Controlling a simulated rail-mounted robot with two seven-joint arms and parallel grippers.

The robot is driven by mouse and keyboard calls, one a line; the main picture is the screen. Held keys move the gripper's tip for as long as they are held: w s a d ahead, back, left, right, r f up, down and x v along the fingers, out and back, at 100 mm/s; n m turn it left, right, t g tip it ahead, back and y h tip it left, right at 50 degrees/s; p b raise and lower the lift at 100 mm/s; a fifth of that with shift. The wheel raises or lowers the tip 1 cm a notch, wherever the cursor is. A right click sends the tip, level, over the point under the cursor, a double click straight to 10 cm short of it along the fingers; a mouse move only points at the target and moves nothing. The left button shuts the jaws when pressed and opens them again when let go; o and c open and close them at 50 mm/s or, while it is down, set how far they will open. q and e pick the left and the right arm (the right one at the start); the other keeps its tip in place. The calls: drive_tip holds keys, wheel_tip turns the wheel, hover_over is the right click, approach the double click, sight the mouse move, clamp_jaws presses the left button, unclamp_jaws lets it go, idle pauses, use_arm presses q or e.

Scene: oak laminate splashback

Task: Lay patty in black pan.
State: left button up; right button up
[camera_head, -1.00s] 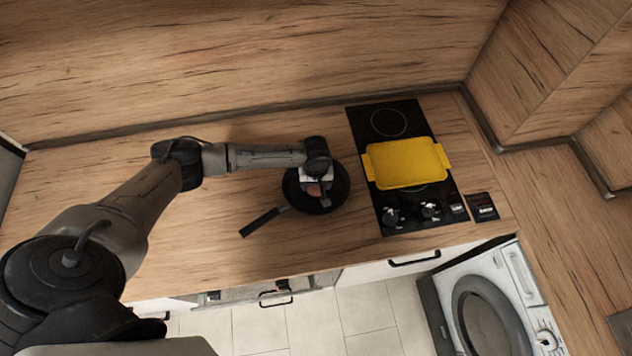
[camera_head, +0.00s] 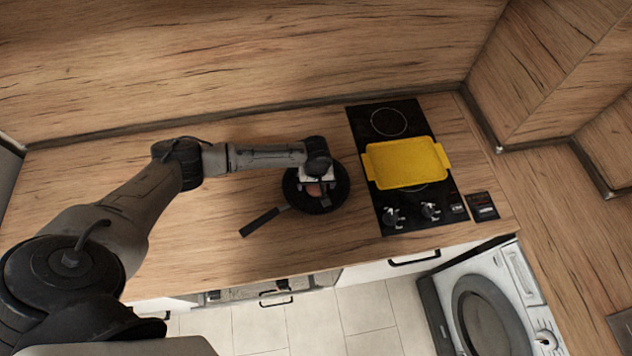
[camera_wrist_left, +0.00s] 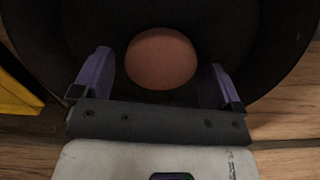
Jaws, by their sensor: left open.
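The black pan (camera_head: 338,196) sits on the wooden counter, left of the hob, with its handle pointing toward the lower left. The reddish-brown round patty (camera_wrist_left: 162,58) lies inside the pan in the left wrist view; in the head view it (camera_head: 314,190) shows partly below the gripper. My left gripper (camera_wrist_left: 156,82) is over the pan with its two purple fingers spread wide. The patty is between and just beyond the fingers, with a gap on both sides. In the head view the left gripper (camera_head: 318,184) partly hides the pan. My right gripper is not in view.
A yellow tray (camera_head: 405,163) with side handles rests on the black hob (camera_head: 388,122), just right of the pan. The counter (camera_head: 215,220) left of the pan is clear. A wooden splashback (camera_head: 230,60) stands behind. A white washing machine (camera_head: 490,300) is at the lower right.

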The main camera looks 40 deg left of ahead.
use_arm(q)
wheel_tip(320, 180, up, 12)
idle(0.5)
drive_tip(key=s+d+f+m+t+h, duration=0.1)
drive_tip(key=s+d+f+m, duration=0.25)
drive_tip(key=s+d, duration=0.4)
drive_tip(key=s+d+f+m+t+h, duration=0.1)
drive_tip(key=s+d+f+m+h, duration=0.1)
drive_tip(key=s+d+m, duration=0.5)
drive_tip(key=s+a+r+y, duration=0.1)
drive_tip(key=s+a, duration=0.1)
drive_tip(key=s, duration=0.4)
drive_tip(key=s+a+r+t+y, duration=0.1)
drive_tip(key=s+a, duration=0.2)
drive_tip(key=s, duration=0.3)
drive_tip(key=shift+r+m+t+y+p, duration=0.3)
drive_tip(key=shift+m+y, duration=0.1)
drive_tip(key=shift+m, duration=0.05)
